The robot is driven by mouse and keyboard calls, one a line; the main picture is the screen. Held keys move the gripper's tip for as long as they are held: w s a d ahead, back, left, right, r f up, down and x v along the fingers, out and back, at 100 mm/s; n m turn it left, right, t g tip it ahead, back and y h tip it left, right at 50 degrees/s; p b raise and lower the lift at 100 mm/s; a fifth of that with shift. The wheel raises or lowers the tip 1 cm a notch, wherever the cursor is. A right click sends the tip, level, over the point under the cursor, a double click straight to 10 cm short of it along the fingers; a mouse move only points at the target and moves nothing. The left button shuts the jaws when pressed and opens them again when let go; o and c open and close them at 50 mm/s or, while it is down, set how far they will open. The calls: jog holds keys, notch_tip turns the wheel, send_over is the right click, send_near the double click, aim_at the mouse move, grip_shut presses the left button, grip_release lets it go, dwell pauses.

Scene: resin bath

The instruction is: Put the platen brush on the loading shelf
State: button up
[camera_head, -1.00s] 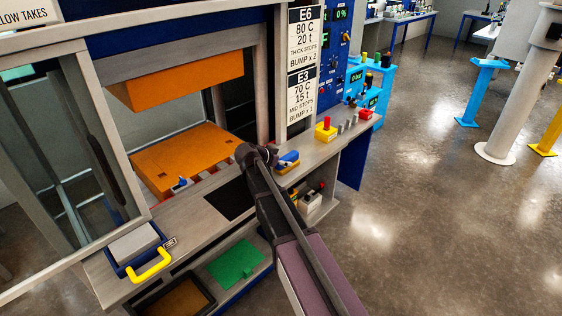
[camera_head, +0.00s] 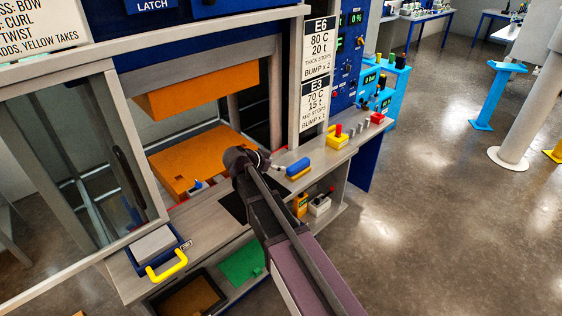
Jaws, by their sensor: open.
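The likely platen brush (camera_head: 298,168), a blue block over a yellow-orange base, lies on the grey shelf (camera_head: 206,222) in front of the press. I take this grey shelf to be the loading shelf, though no label shows it. My gripper (camera_head: 254,161) is at the end of my dark arm, just left of the brush and apart from it. It is open and seems empty. Its fingers are small and partly hidden by my own wrist.
The open press has orange platens (camera_head: 200,158). A grey-topped blue tray with a yellow handle (camera_head: 166,266) sits at the shelf's left end. A yellow block with a red knob (camera_head: 338,136) and grey pegs stand to the right. A dark mat lies partly under my arm.

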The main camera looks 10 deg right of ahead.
jog(key=shift+s+a+r, duration=0.3)
jog(key=shift+a+r, duration=0.05)
jog(key=shift+a, duration=0.05)
dwell(0.4)
jog(key=s+d+f+n+g+y, duration=0.2)
jog(key=s+d+n+y, duration=0.1)
jog(key=s, duration=0.4)
jog(key=s+d+f+n+g+y, duration=0.2)
jog(key=s+d+f+n+y, duration=0.1)
jog(key=s, duration=0.5)
jog(key=s+d+f+n+g+y, duration=0.2)
jog(key=s+d+f+n+y, duration=0.1)
jog(key=s, duration=0.4)
jog(key=shift+s+d+n+g, duration=0.25)
jog(key=shift+d+n, duration=0.3)
jog(key=shift+n, duration=0.35)
jog(key=shift+w, duration=0.1)
notch_tip(320, 180, down, 3)
jog(key=shift+r+b, duration=0.2)
jog(key=shift+b, duration=0.9)
